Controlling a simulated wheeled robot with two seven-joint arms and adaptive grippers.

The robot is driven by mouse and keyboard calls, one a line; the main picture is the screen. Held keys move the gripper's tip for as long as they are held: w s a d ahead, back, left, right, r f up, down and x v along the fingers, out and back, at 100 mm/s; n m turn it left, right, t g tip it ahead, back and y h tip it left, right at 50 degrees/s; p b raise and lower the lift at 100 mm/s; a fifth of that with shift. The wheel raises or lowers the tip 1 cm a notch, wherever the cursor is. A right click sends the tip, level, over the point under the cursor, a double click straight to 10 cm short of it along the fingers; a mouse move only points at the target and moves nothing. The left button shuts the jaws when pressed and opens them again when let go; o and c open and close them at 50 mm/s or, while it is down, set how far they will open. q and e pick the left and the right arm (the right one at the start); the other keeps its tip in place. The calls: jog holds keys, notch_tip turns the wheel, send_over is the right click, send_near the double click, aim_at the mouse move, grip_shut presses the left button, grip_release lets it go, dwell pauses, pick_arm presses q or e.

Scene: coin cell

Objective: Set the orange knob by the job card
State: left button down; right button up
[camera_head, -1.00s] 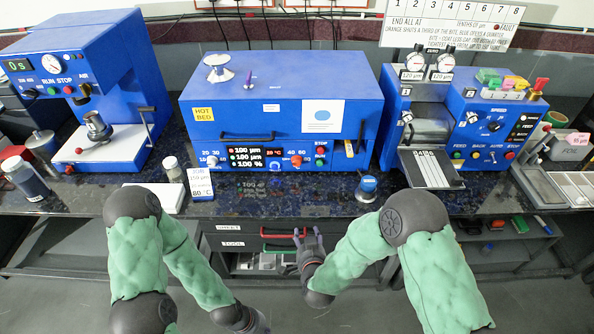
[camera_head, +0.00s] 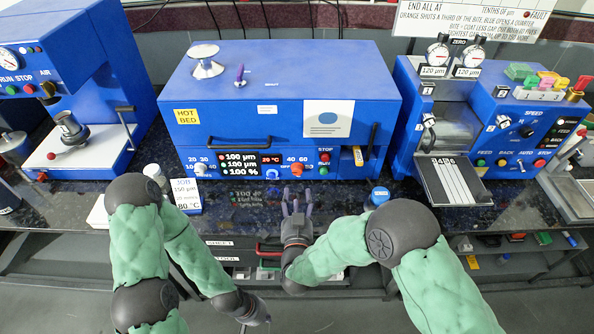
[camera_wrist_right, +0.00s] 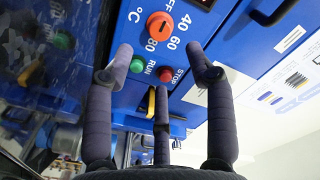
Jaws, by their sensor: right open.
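The orange knob (camera_head: 297,169) sits on the front panel of the blue hot bed (camera_head: 285,90). In the right wrist view the orange knob (camera_wrist_right: 159,26) is near the top, by the marks 40, 60 and 80. The job card (camera_head: 186,195) stands on the bench at left and reads 150 µm and 80 °C. The red display (camera_head: 272,159) reads 20 °C. My right gripper (camera_head: 297,203) is open and empty, in front of and below the knob, apart from it; its fingers (camera_wrist_right: 158,73) show spread. My left gripper (camera_head: 256,311) is low, away from the bench; its jaws are unclear.
Green RUN and red STOP buttons (camera_wrist_right: 165,73) lie close to the knob. A hot bed handle (camera_head: 373,150) projects at right. A small blue-topped pot (camera_head: 379,195) stands on the bench at right, and a white-capped vial (camera_head: 153,175) at left. Drawers are below the bench edge.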

aim_at(297, 173)
jog(key=w+b, duration=0.2)
jog(key=w, duration=0.6)
jog(key=shift+w+f+b, duration=0.1)
jog(key=shift+w+b, duration=0.05)
jog(key=shift+b, duration=0.15)
jog(key=shift+w, duration=0.7)
grip_shut()
